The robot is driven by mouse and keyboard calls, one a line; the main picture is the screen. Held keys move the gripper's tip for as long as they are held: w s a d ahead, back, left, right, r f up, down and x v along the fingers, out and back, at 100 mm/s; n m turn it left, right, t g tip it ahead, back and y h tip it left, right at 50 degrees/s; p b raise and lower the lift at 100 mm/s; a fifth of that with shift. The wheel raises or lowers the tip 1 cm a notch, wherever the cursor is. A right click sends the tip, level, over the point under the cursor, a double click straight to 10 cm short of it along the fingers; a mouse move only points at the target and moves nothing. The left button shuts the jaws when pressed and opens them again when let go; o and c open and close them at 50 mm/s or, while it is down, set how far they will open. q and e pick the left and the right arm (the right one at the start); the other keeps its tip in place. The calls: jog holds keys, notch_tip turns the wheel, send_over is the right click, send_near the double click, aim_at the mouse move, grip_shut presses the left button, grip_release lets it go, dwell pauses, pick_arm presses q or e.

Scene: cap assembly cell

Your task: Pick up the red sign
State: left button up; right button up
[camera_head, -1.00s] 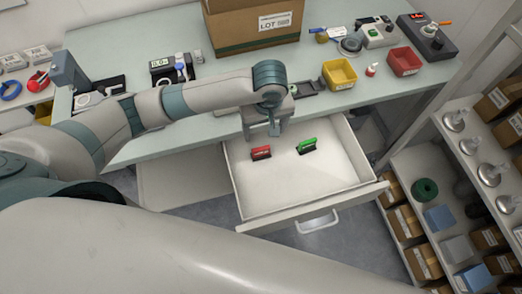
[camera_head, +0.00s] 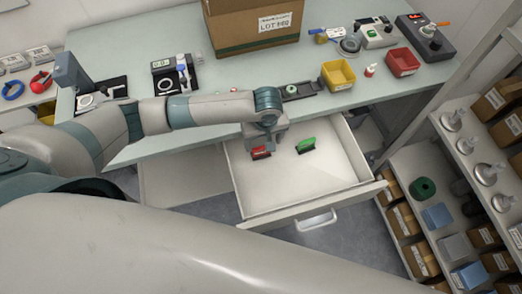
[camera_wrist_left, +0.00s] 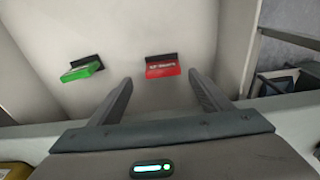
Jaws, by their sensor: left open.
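The red sign (camera_head: 259,155) stands in the open white drawer, near its left side. In the left wrist view the red sign (camera_wrist_left: 162,68) shows ahead of and between my two fingers, apart from them. My left gripper (camera_head: 266,148) is just above the red sign in the head view and partly covers it. In the left wrist view the left gripper (camera_wrist_left: 160,95) is open with nothing between its fingers. My right gripper is not in view.
A green sign (camera_head: 306,146) stands to the right of the red one in the drawer (camera_head: 300,190). The worktop (camera_head: 215,70) lies beyond, with a cardboard box (camera_head: 240,25), a yellow bin (camera_head: 339,75) and a red bin (camera_head: 403,62). The drawer's front part is bare.

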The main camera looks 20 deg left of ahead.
aim_at(261, 147)
pick_arm(q)
jog(key=f, duration=0.1)
jog(key=f+p, duration=0.1)
jog(key=f, duration=0.1)
jog(key=shift+a+f+p, duration=0.3)
jog(key=shift+a, duration=0.05)
jog(key=shift+f, duration=0.7)
jog(key=shift+c, duration=0.4)
jog(key=c, duration=1.1)
jog(key=shift+o, duration=0.2)
jog(key=shift+r, duration=0.15)
